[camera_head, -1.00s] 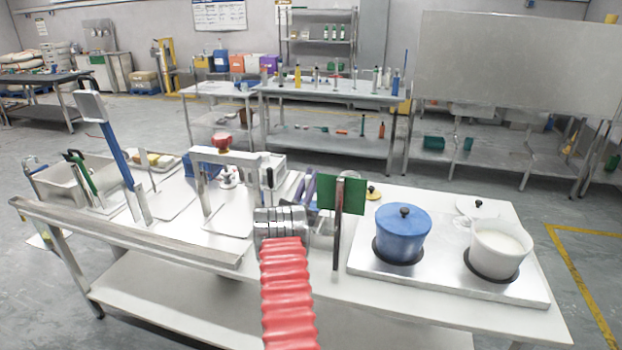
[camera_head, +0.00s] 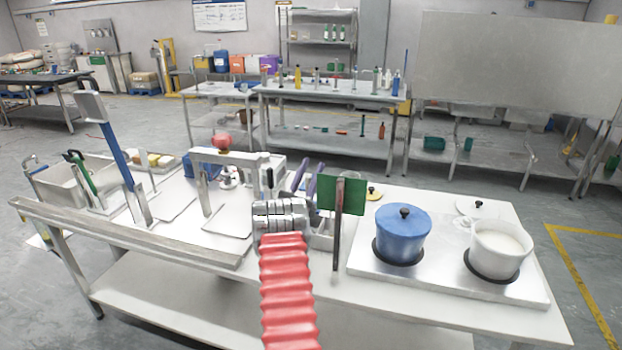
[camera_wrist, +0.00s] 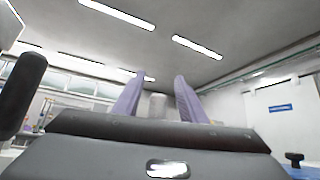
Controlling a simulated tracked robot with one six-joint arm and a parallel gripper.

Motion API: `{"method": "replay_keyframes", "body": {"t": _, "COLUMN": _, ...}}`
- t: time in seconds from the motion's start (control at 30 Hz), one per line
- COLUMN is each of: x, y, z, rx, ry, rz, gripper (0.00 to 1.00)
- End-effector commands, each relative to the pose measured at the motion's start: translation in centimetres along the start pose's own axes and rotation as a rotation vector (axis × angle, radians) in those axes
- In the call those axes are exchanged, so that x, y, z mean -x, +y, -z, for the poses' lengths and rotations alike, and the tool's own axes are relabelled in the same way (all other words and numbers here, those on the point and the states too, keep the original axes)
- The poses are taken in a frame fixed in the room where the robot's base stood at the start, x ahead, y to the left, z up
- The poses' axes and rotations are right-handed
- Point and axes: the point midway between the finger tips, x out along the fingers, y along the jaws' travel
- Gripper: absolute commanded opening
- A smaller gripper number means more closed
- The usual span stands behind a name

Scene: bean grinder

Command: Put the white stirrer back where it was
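My gripper (camera_head: 306,180) has two purple fingers, seen just beyond the silver wrist in the head view and above the table. In the wrist view the two fingers (camera_wrist: 157,100) stand apart with no held object seen between them. A pale upright shape shows behind the gap, too blurred to name. I cannot pick out a white stirrer for certain in either view. A white pot (camera_head: 499,249) with pale contents stands at the right on a metal hob plate (camera_head: 437,283). A blue lidded pot (camera_head: 402,235) stands beside it.
A green paddle (camera_head: 341,197) stands upright close right of my gripper. A frame with a red knob (camera_head: 222,142) stands to its left. A blue-handled tool (camera_head: 118,157) leans upward farther left, near a grey bin (camera_head: 77,190). A white lid (camera_head: 477,207) lies behind the pots.

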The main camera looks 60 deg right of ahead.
Motion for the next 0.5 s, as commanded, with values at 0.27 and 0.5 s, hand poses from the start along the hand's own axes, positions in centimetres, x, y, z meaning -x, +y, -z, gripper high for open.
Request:
{"method": "replay_keyframes", "body": {"t": 0.27, "x": -3.3, "y": 0.0, "z": -3.1, "rx": -0.001, "ry": -0.001, "rz": 0.001, "gripper": 0.38}}
{"method": "replay_keyframes", "body": {"t": 0.5, "x": -4.7, "y": 0.0, "z": -4.4, "rx": -0.001, "ry": 0.0, "rz": 0.0, "gripper": 0.38}}
